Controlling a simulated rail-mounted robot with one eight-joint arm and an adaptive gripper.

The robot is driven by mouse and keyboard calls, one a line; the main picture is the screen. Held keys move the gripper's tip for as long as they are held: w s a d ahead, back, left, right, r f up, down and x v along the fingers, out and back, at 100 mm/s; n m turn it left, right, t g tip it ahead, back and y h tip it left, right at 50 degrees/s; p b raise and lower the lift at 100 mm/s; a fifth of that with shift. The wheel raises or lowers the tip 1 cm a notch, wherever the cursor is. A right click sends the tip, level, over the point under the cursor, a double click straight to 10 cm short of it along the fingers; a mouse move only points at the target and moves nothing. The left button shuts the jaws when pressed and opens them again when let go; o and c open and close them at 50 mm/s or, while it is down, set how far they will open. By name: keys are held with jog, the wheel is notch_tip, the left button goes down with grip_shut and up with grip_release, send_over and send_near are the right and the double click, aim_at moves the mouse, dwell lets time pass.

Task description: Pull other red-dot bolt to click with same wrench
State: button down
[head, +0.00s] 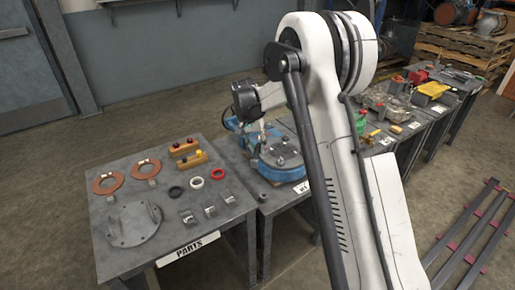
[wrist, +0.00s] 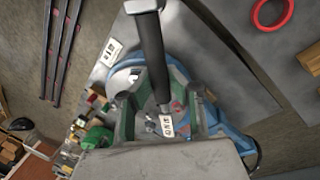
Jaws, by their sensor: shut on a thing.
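My gripper (wrist: 158,112) is shut on a wrench (wrist: 152,50) with a dark, thick handle and a lighter neck. The handle reaches to the top edge of the wrist view, and a white tag (wrist: 167,125) shows between the fingers. Below it is a blue round housing (wrist: 216,75) with a grey top, which also shows in the head view (head: 283,172). A small red mark (wrist: 177,106) shows beside the wrench neck; I cannot tell whether it is a bolt's dot. The wrench's working end and the bolts are hidden or too small to tell.
A parts table (head: 110,262) stands at the left with copper rings (head: 110,180), a grey round cover (head: 132,223), a red ring (head: 218,173) and small blocks. A green bottle (wrist: 97,137) and cluttered tables lie beyond the housing. Metal rails (head: 470,240) lie on the floor at right.

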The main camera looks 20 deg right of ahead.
jog(key=shift+f+b, duration=0.15)
jog(key=shift+b, duration=0.15)
jog(key=shift+f+b, duration=1.8)
jog(key=shift+f, duration=1.05)
jog(key=shift+f+b, duration=1.15)
jog(key=shift+w+a+m, duration=0.25)
jog(key=shift+a+m, duration=0.1)
jog(key=shift+a, duration=0.15)
jog(key=shift+w+a+m, duration=0.2)
jog(key=shift+a+m, duration=0.15)
jog(key=shift+a, duration=0.1)
dwell(0.7)
jog(key=shift+w+a+m+g, duration=0.2)
jog(key=shift+a+m+g, duration=0.05)
jog(key=shift+m+g, duration=0.05)
jog(key=shift+w+a, duration=0.1)
jog(key=shift+a, duration=0.05)
jog(key=shift+w+a+m, duration=0.7)
jog(key=shift+m, duration=0.2)
dwell(0.7)
